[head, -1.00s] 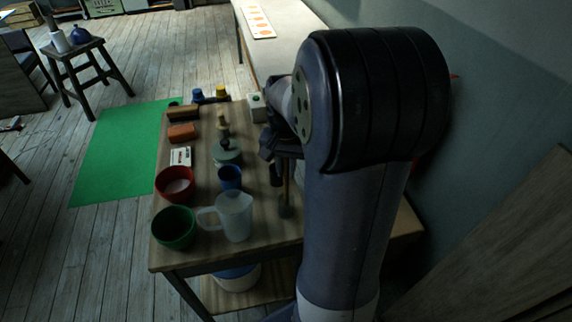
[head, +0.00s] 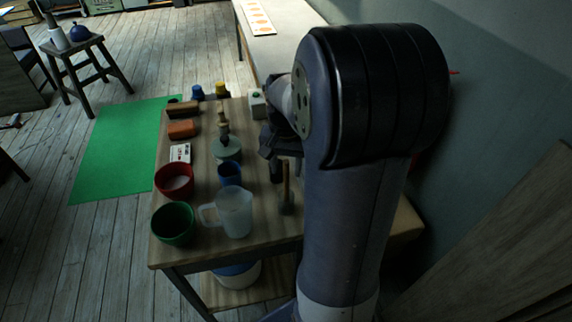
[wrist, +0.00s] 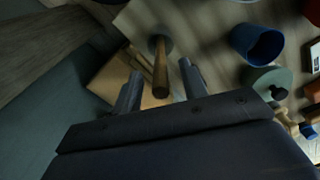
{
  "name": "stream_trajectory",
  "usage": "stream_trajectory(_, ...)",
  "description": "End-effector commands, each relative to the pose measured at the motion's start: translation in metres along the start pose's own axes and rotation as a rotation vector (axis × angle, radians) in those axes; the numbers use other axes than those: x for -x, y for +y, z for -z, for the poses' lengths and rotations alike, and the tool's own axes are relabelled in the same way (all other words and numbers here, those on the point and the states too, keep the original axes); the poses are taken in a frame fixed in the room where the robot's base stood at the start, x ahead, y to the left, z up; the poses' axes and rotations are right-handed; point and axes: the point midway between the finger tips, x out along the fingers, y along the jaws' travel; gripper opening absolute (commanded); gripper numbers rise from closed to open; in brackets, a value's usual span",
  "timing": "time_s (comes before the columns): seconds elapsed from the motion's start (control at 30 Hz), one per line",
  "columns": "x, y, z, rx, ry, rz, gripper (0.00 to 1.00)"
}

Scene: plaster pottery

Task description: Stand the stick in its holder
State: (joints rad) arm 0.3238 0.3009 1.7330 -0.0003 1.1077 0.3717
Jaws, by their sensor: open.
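The stick (head: 286,178) is a thin brown wooden rod standing upright at the right side of the workbench. Its lower end is at the holder (head: 286,207), a small dark grey base. In the wrist view the stick (wrist: 160,76) points toward the camera, with its far end in the round grey holder (wrist: 154,42). My gripper (wrist: 160,82) is open, with one finger on each side of the stick's near end and visible gaps. In the head view my gripper (head: 270,143) is behind and left of the stick, partly hidden by my arm.
On the workbench (head: 255,240) stand a translucent jug (head: 235,213), a blue cup (head: 230,174), a red bowl (head: 174,180) and a green bowl (head: 173,225). A grey-green round piece (head: 227,149) and orange block (head: 182,129) are farther back. A wall rises at right.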

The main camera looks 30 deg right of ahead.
Motion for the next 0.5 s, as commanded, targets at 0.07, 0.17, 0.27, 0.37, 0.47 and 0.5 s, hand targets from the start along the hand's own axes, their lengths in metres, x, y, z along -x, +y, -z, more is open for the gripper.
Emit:
stream_trajectory(0.07, 0.005, 0.0, 0.001, 0.0, 0.003, 0.001, 0.41)
stream_trajectory(0.17, 0.018, 0.0, 0.001, 0.0, 0.005, 0.002, 0.41)
stream_trajectory(0.27, 0.038, 0.0, 0.001, 0.0, 0.006, 0.002, 0.41)
stream_trajectory(0.37, 0.059, 0.0, 0.001, 0.0, 0.007, 0.003, 0.41)
stream_trajectory(0.47, 0.078, 0.0, 0.001, 0.0, 0.005, 0.002, 0.41)
stream_trajectory(0.5, 0.085, 0.0, 0.001, 0.0, 0.005, 0.002, 0.41)
